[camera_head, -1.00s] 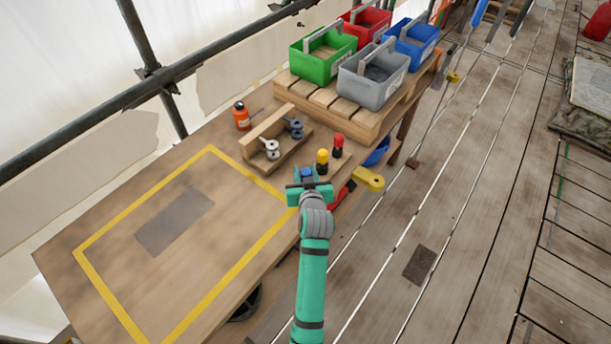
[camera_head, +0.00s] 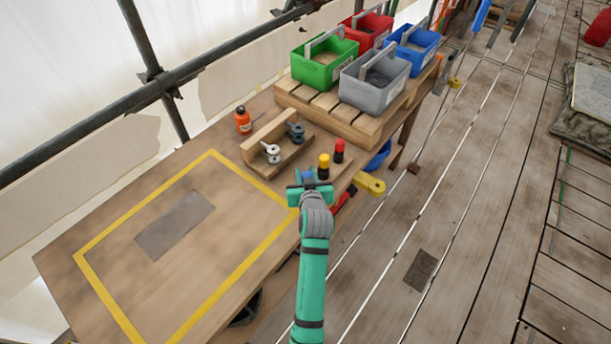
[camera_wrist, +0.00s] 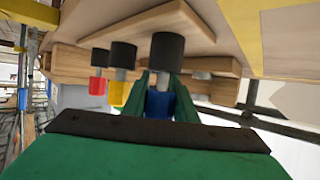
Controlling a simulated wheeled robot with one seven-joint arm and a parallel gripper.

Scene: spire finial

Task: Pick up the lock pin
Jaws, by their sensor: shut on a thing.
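My gripper (camera_head: 308,182) is at the right edge of the workbench, shut on a blue-headed pin (camera_head: 307,174). The wrist view is upside down and shows the blue pin (camera_wrist: 160,103) between the green fingers (camera_wrist: 160,95), with its black end beyond them. Beside it stand a yellow pin (camera_head: 323,162) and a red pin (camera_head: 339,150), both with black lower parts, apart from my gripper. I cannot tell whether the blue pin is clear of the surface below it. None of the pins is marked as the lock pin.
A wooden holder (camera_head: 262,132) with metal eye parts (camera_head: 271,151) stands behind, beside an orange bottle (camera_head: 243,121). Farther back, a pallet (camera_head: 320,101) carries several coloured totes. A yellow-ended tool (camera_head: 370,184) lies to the right. The yellow-outlined area (camera_head: 105,300) at left is mostly clear.

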